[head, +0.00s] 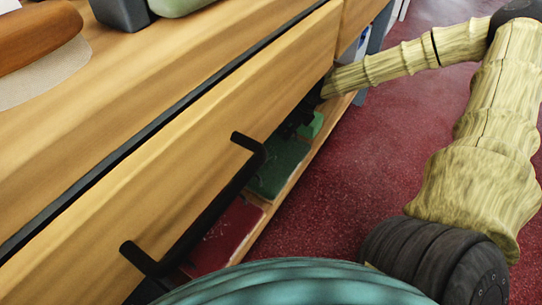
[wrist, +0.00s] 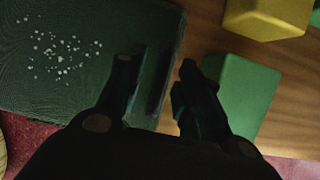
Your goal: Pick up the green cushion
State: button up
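Two green things are on the low shelf under the counter. One is a flat, dark green, cushion-like square (head: 280,168) with white specks; it also fills the upper left of the wrist view (wrist: 70,60). The other is a smaller, plain bright green block (head: 313,126), at the right in the wrist view (wrist: 243,92). I cannot tell for certain which is the cushion. My gripper (wrist: 157,68) is open, with nothing seen between its fingers. Its left finger overlaps the dark square's edge in view, and its right finger is beside the bright block. Contact cannot be told.
A red flat piece (head: 225,238) lies nearer on the same shelf. A yellow block (wrist: 268,16) is beyond the bright green one. The wooden counter front (head: 190,150) with its black handle (head: 205,215) overhangs the shelf.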

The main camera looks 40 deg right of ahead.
grip_shut()
jog(key=shift+r, duration=0.1)
dwell(0.4)
